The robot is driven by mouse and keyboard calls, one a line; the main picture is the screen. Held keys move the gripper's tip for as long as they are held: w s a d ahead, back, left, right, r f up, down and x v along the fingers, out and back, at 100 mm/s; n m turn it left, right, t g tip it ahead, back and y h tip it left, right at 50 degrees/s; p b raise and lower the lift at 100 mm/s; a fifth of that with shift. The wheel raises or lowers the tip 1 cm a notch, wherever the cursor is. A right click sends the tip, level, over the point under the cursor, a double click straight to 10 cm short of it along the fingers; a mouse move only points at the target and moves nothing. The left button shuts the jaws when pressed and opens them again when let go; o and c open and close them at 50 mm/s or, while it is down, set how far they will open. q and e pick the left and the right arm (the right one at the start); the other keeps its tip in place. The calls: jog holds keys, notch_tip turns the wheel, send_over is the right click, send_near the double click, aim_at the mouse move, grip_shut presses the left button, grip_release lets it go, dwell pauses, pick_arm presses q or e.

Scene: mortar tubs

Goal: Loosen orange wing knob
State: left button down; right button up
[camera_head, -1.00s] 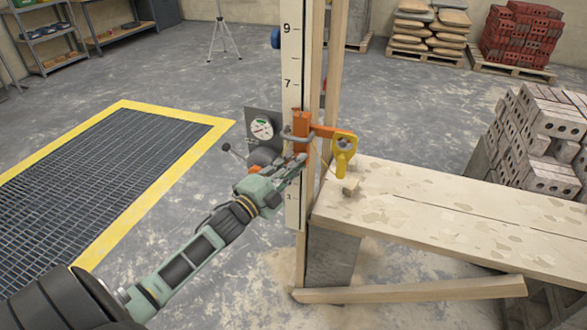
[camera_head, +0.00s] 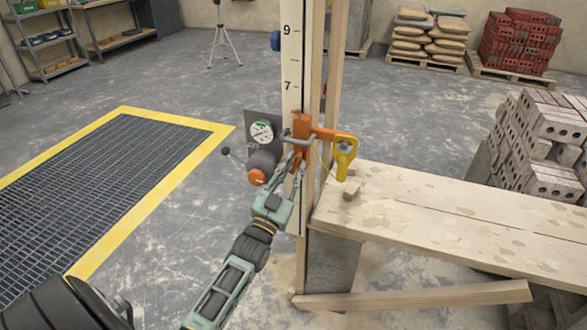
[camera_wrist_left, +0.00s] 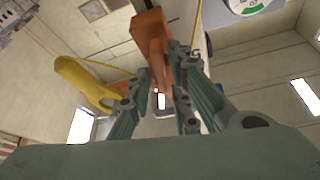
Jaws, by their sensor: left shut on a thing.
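An orange clamp (camera_head: 301,128) is fixed around the upright numbered post, with a grey bar across it. My left gripper (camera_head: 294,166) is just below it, its arm rising steeply from below. In the left wrist view, the gripper (camera_wrist_left: 163,80) is shut on the lower orange part (camera_wrist_left: 158,62), which lies between its fingers. The fingers hide much of this part, so I cannot make out the wings of the knob. A yellow handle (camera_head: 345,152) hangs right of the clamp; it also shows in the left wrist view (camera_wrist_left: 82,84). My right gripper is not in view.
A plate with a round dial (camera_head: 262,131) and a dark cylinder with an orange end (camera_head: 257,177) stand close left of the gripper. A plank bench (camera_head: 450,228) is at right, with stacked blocks (camera_head: 545,140) beyond. A yellow-edged floor grate (camera_head: 100,190) lies left.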

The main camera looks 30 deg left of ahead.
pick_arm(q)
jog(key=shift+n+y, duration=0.9)
jog(key=shift+n, duration=1.3)
jog(key=c, duration=1.8)
grip_release()
jog(key=v, duration=1.2)
jog(key=shift+d+r, duration=0.1)
jog(key=shift+d, duration=0.05)
